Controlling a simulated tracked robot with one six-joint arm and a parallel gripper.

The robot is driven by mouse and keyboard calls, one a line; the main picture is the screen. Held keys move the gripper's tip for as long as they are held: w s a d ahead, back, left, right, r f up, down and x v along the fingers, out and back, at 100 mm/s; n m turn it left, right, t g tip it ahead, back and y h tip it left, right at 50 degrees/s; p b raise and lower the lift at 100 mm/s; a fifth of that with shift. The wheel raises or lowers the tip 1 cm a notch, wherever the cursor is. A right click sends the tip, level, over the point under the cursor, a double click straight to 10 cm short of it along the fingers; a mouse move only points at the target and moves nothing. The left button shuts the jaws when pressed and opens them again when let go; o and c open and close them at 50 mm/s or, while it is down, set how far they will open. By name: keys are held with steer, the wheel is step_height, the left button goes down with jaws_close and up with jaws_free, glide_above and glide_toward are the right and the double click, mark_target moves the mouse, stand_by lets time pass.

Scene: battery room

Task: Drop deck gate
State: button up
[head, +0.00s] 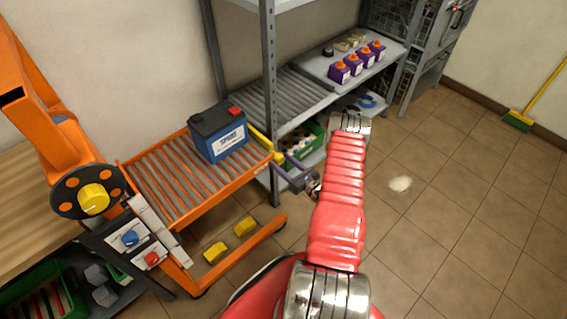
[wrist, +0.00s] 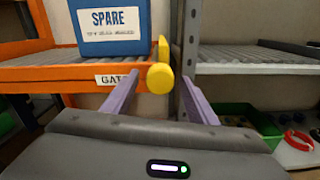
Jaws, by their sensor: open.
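The deck gate (head: 262,142) is a yellow bar standing upright across the right end of the orange roller deck (head: 150,190). In the wrist view the gate (wrist: 163,50) shows edge-on with a round yellow knob (wrist: 160,78), beside a label partly reading "GATE" (wrist: 114,79). My gripper (head: 284,165) is at that end of the deck. In the wrist view its purple fingers (wrist: 160,88) are open, one on each side of the knob in the picture; I cannot tell whether they touch it. A blue battery (head: 217,132) marked SPARE sits on the deck behind the gate.
A grey shelf with rollers (head: 290,95) stands right of the deck, its post (wrist: 190,80) close to my right finger. A green bin (head: 308,150) is on the lower shelf.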

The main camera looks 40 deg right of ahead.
steer(key=shift+c, duration=0.7)
steer(key=c, duration=0.9)
steer(key=shift+d, duration=0.15)
